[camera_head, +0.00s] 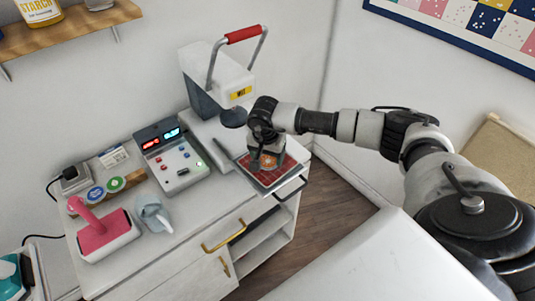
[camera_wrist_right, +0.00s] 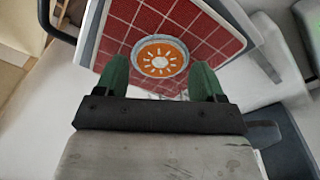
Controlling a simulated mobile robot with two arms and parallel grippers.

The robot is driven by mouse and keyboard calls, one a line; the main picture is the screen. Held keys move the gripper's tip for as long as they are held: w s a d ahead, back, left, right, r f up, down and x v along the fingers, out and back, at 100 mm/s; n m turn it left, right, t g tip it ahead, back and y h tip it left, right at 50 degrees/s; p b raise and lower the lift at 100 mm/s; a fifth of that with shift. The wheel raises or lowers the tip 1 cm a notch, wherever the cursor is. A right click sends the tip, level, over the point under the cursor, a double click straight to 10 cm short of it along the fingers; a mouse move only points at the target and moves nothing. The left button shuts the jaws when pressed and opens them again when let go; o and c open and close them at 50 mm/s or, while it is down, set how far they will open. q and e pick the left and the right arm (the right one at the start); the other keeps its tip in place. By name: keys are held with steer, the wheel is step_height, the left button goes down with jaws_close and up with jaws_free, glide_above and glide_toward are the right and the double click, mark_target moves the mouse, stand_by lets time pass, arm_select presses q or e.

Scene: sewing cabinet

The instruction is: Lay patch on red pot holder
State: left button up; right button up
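The red pot holder (camera_head: 283,174), a red square with a white grid, lies flat on the lower plate of the heat press. It fills much of the right wrist view (camera_wrist_right: 203,22). The patch (camera_wrist_right: 160,57) is a round orange disc with a pale sun design and a grey rim. My right gripper (camera_head: 268,163) points down over the pot holder. My left gripper is not in view.
The heat press (camera_head: 215,82) with a red-handled lever stands just behind my right gripper. A control box (camera_head: 172,155) is left of it. A pink-handled tool (camera_head: 105,232) and a grey-blue item (camera_head: 153,214) lie on the cabinet top (camera_head: 190,215).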

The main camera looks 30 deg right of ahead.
steer(key=shift+o, duration=1.1)
step_height(320, 180, up, 11)
steer(key=a+b, duration=0.1)
steer(key=b, duration=0.1)
steer(key=shift+s, duration=0.35)
steer(key=shift+f, duration=0.15)
